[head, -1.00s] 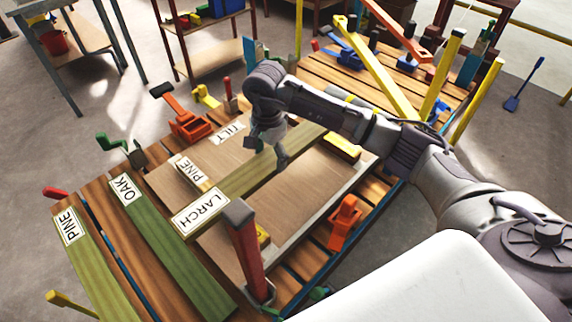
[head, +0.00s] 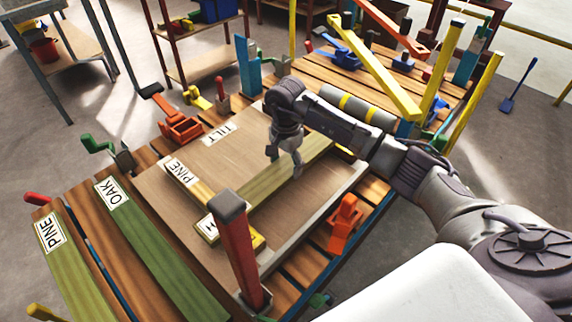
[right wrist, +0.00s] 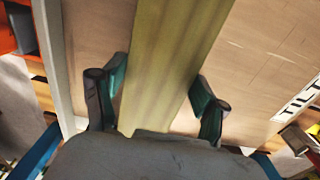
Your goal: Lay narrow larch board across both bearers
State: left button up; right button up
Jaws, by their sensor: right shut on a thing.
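The larch board (head: 262,192) is a long greenish-yellow plank lying slantwise over the light brown panel. Its label end is mostly hidden behind a red post. My right gripper (head: 284,165) is shut on it near its far part; in the right wrist view the board (right wrist: 168,60) runs between the two teal-padded fingers (right wrist: 160,85). My left gripper is not in view.
OAK (head: 150,240) and PINE (head: 60,260) boards lie further left. The red post (head: 238,250) stands in front. An orange clamp (head: 345,222) sits right; a panel label reads TILT (head: 218,134).

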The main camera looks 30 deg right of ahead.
aim_at(286, 166)
jog(key=shift+f, duration=0.1)
jog(key=o, duration=1.7)
notch_tip(286, 166, up, 12)
jog(key=p, duration=0.7)
